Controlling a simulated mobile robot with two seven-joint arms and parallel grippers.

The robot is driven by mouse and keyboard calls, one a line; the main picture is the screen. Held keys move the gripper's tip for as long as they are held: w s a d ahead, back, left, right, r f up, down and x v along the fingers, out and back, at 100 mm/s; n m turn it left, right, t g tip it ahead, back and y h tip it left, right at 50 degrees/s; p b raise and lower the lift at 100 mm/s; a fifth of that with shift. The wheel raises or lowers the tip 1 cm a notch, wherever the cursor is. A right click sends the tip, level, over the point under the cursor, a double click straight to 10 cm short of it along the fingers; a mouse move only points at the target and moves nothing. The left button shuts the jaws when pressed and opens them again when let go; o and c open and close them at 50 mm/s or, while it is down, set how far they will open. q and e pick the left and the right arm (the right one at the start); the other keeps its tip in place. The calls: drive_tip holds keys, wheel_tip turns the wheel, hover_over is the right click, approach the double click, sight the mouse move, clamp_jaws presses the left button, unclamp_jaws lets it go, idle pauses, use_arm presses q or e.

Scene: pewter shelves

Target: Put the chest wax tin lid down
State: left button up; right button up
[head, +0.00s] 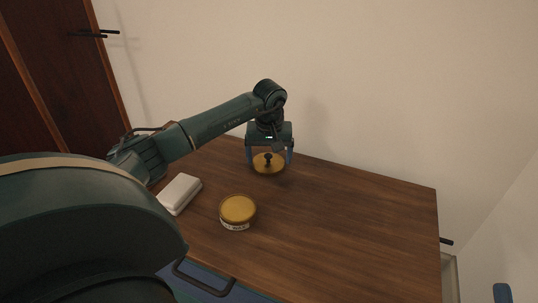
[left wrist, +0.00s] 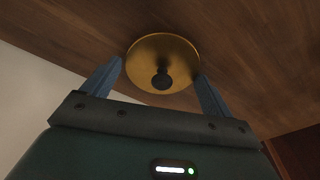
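The chest wax tin lid (head: 262,167) is a round gold disc with a dark knob, lying at the back of the wooden table. It also shows in the left wrist view (left wrist: 145,55). My left gripper (head: 270,160) is above it with its fingers spread wide, one on each side of the lid. A gap shows at the right finger; neither finger closes on the knob. The round tin (head: 238,209), yellow on top with a pale label, stands nearer the front. A blue tip at the lower right, likely my right gripper (head: 502,293), is mostly out of frame.
A white box (head: 180,194) lies at the table's left, beside the tin. The wooden table (head: 350,220) is clear on its right side. A wall stands behind it. A dark handle (head: 203,280) shows at the front edge, and a brown door (head: 60,60) is at left.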

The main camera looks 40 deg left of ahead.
use_arm(q)
drive_tip(key=shift+o, duration=1.3)
drive_tip(key=shift+r, duration=0.15)
